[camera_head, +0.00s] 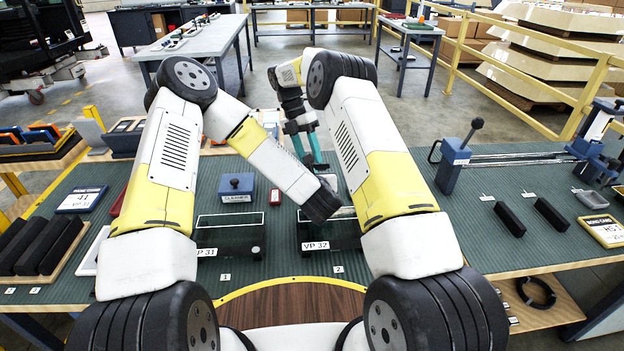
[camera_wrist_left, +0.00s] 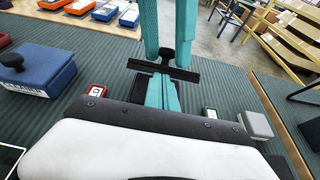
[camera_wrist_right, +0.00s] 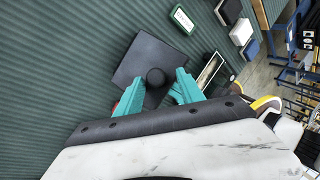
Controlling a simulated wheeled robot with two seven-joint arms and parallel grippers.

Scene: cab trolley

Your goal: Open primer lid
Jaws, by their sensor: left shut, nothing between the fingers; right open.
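A dark square lid (camera_wrist_right: 145,58) with a round black knob (camera_wrist_right: 155,77) shows in the right wrist view, presumably the primer lid. My right gripper (camera_wrist_right: 161,79) is open, one finger on each side of the knob. The left wrist view shows the lid edge-on (camera_wrist_left: 140,66), with the teal right fingers above it. My left gripper (camera_wrist_left: 163,84) is shut and empty, low in front of the lid. In the head view the right fingers (camera_head: 307,152) point down. My left forearm hides the left fingers and most of the primer. I cannot tell whether the lid is seated.
A blue cleaner box (camera_head: 236,187) with a black knob stands to the left. Dark open trays marked VP 31 (camera_head: 228,236) and VP 32 (camera_head: 330,236) sit in front. The mat at right has bare stretches.

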